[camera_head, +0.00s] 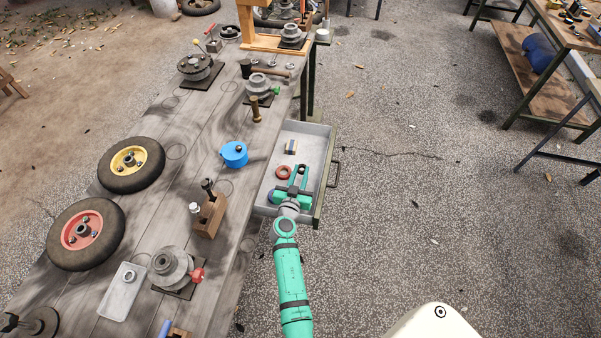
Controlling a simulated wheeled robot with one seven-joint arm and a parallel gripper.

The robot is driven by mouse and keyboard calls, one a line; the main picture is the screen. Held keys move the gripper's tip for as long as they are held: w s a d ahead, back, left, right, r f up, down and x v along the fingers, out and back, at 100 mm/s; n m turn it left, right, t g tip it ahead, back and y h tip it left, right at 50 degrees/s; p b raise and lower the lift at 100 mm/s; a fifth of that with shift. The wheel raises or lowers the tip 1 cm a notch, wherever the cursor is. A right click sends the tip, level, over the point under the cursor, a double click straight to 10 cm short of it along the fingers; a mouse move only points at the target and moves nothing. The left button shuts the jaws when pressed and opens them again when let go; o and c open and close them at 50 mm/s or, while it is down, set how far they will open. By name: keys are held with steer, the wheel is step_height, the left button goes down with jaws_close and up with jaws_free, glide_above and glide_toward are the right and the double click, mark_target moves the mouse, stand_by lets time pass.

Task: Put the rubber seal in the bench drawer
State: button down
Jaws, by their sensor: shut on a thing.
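The bench drawer (325,163) is pulled out from the right side of the bench, a grey open-topped box with a handle on its right. A red ring, which looks like the rubber seal (283,172), shows over the drawer's floor at the tips of my gripper (296,172). My green gripper reaches into the drawer area from the near side and is shut, apparently on the seal. The fingers partly hide the contact, and I cannot tell whether the ring touches the drawer floor.
On the bench (185,125) are a blue round container (234,154), a wooden block (209,215) and two wheels (131,165). The floor to the right is open.

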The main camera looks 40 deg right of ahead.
steer(key=shift+s+f, duration=0.2)
steer(key=shift+f, duration=0.5)
steer(key=c, duration=1.5)
jaws_free()
steer(key=shift+s+f, duration=0.1)
steer(key=shift+r, duration=0.4)
steer(key=v, duration=0.8)
steer(key=r+v, duration=0.1)
steer(key=v, duration=0.2)
steer(key=shift+s+a+r, duration=0.1)
steer(key=shift+a, duration=0.25)
